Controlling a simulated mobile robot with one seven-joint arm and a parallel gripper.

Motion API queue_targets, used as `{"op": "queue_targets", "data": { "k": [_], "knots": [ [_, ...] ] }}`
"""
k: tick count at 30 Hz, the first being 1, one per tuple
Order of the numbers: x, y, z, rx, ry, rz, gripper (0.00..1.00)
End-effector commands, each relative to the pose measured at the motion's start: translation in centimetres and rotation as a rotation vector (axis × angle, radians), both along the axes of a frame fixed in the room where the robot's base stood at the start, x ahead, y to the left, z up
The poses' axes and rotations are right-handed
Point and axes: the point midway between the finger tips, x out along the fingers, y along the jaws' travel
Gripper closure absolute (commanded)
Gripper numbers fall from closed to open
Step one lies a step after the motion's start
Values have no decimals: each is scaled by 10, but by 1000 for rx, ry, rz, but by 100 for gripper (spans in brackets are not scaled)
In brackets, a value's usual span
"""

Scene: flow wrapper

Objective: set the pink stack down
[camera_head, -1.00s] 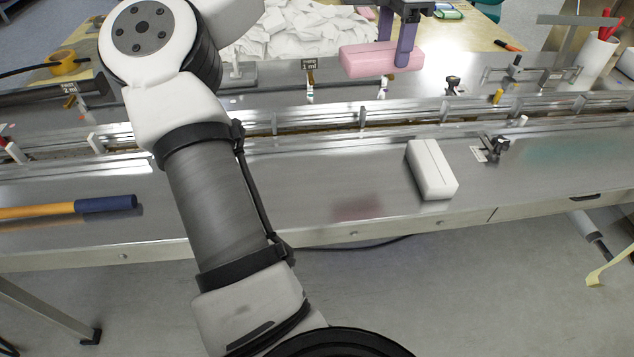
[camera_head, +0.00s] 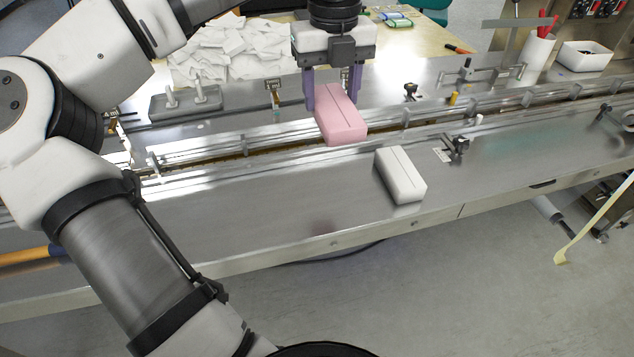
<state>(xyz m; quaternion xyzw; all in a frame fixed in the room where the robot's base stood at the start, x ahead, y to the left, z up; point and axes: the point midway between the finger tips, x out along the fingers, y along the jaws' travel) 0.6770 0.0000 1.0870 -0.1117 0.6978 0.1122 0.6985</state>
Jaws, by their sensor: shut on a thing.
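The pink stack (camera_head: 342,122) is a soft-edged pink block with a lengthwise seam. It hangs in my gripper (camera_head: 332,92), whose purple fingers are shut on its two long sides near its far end. The stack appears above the conveyor channel, its near end pointing toward the front of the machine. A white stack (camera_head: 400,174) of similar shape lies on the steel deck (camera_head: 270,205), to the right and nearer. The underside of the pink stack is hidden, and its exact height is hard to tell.
Guide rails (camera_head: 430,112) run along the channel. A black clamp (camera_head: 457,144) stands right of the white stack. A pile of white packets (camera_head: 230,55) lies behind. The deck left of the white stack is clear. An orange-handled tool (camera_head: 30,256) lies at far left.

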Motion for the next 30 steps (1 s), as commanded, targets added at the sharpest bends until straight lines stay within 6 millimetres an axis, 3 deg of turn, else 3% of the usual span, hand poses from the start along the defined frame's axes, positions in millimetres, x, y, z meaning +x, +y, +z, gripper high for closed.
{"op": "queue_targets", "data": {
  "k": [12, 30],
  "knots": [
    [-1, 0, -108, -3, 4, -5, 68],
    [0, 0, -179, -1, 1, -5, 68]
  ]
}}
